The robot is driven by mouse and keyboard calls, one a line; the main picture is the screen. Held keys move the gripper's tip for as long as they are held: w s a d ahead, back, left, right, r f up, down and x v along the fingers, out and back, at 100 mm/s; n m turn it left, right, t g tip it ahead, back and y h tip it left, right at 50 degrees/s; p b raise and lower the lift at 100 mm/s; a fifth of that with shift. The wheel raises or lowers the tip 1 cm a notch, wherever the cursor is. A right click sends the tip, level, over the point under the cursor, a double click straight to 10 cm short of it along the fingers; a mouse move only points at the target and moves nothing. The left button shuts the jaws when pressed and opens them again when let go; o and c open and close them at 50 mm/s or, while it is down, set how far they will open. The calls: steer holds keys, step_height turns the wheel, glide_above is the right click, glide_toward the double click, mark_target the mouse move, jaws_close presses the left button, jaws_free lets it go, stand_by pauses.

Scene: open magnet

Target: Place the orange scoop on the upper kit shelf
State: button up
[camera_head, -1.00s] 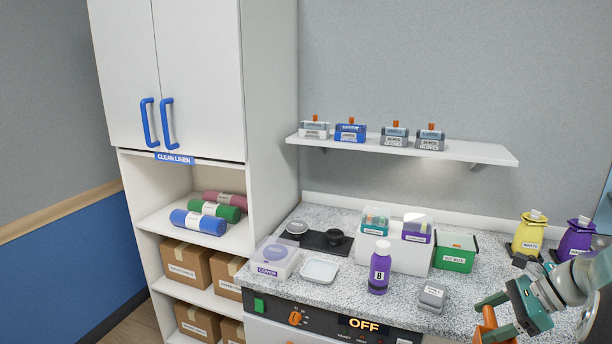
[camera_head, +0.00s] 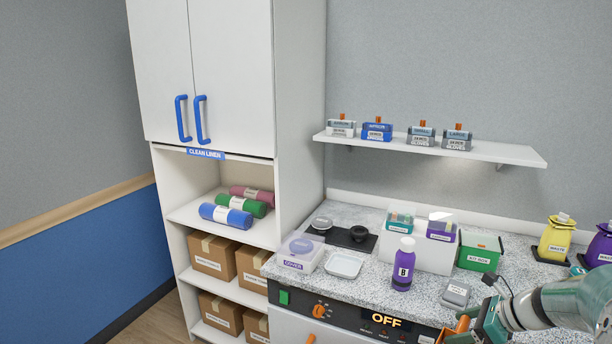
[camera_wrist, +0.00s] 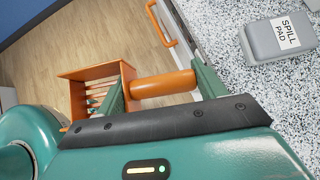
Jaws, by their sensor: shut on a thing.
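My gripper (camera_wrist: 160,90) is shut on the round handle of the orange scoop (camera_wrist: 88,68). In the wrist view the scoop's box-like, slatted head sticks out to the left of the fingers, over the wood floor. In the head view, the gripper (camera_head: 478,330) is at the bottom right by the counter's front edge. Only a small part of the scoop (camera_head: 461,324) shows there. A white wall shelf (camera_head: 500,152) hangs above the counter and bears several glove boxes (camera_head: 377,130); its right end is bare. No kit shelf label is readable.
The speckled counter (camera_head: 330,290) holds a purple bottle (camera_head: 403,268), a green box (camera_head: 480,252), a spill pad (camera_head: 456,293), a white tray (camera_head: 344,265) and yellow and purple waste containers (camera_head: 556,238). A tall cabinet (camera_head: 298,110) with linen rolls (camera_head: 226,215) stands left.

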steer(key=w+a+f+m+t+h, duration=0.25)
steer(key=w+a+f+m, duration=0.25)
steer(key=w+a+f, duration=0.45)
steer(key=a+m+h, duration=0.4)
steer(key=a, duration=1)
steer(key=shift+a+f, duration=0.2)
steer(key=shift+a, duration=0.2)
steer(key=shift+f, duration=0.1)
